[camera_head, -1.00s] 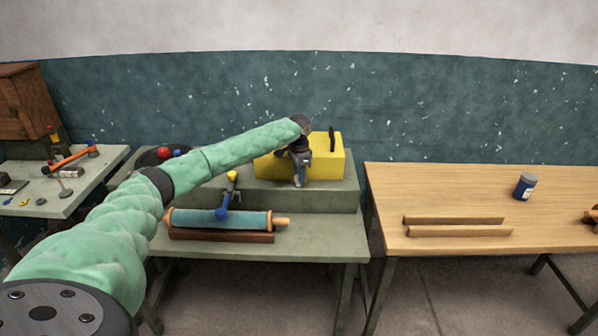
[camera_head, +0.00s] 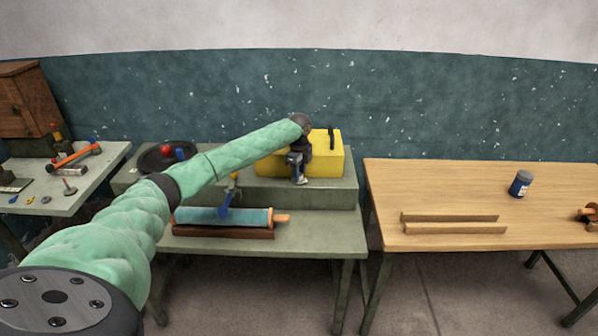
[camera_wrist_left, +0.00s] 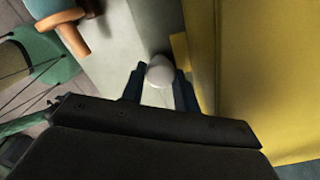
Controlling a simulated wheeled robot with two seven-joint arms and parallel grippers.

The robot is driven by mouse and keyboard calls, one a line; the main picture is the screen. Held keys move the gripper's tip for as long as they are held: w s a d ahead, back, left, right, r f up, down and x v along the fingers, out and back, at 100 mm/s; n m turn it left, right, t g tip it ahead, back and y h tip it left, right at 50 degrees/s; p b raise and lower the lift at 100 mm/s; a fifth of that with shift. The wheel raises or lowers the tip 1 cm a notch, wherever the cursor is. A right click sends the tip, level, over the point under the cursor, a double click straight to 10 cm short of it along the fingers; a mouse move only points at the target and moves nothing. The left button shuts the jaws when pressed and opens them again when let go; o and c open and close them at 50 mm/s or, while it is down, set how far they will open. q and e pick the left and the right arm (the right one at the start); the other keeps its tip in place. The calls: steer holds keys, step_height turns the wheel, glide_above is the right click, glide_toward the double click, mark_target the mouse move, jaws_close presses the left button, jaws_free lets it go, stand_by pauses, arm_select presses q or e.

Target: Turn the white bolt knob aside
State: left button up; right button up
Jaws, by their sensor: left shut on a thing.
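The white bolt knob (camera_wrist_left: 160,72) shows in the left wrist view between the fingertips of my left gripper (camera_wrist_left: 161,84). The dark fingers are shut on it, one on each side. The knob is at the front of the yellow box (camera_head: 327,159), which sits on the raised grey-green step of the middle table. In the head view my left gripper (camera_head: 299,177) is in front of the box, and the knob is too small and covered there to make out well. The bolt itself is mostly hidden. My right gripper is not in view.
A blue roller (camera_head: 240,216) with orange handles lies on the lower table in front of the step. A dark round plate (camera_head: 150,161) is at the back left. The wooden table (camera_head: 450,180) at right holds two strips and a blue jar (camera_head: 521,184).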

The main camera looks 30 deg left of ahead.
arm_select(q)
steer(key=m, duration=0.3)
steer(key=shift+r, duration=0.1)
steer(key=shift+m, duration=0.3)
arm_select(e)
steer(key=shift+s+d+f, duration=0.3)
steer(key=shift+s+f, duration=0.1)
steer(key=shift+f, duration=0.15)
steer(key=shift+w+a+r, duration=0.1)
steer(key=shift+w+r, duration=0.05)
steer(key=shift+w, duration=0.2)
arm_select(q)
steer(key=o, duration=0.7)
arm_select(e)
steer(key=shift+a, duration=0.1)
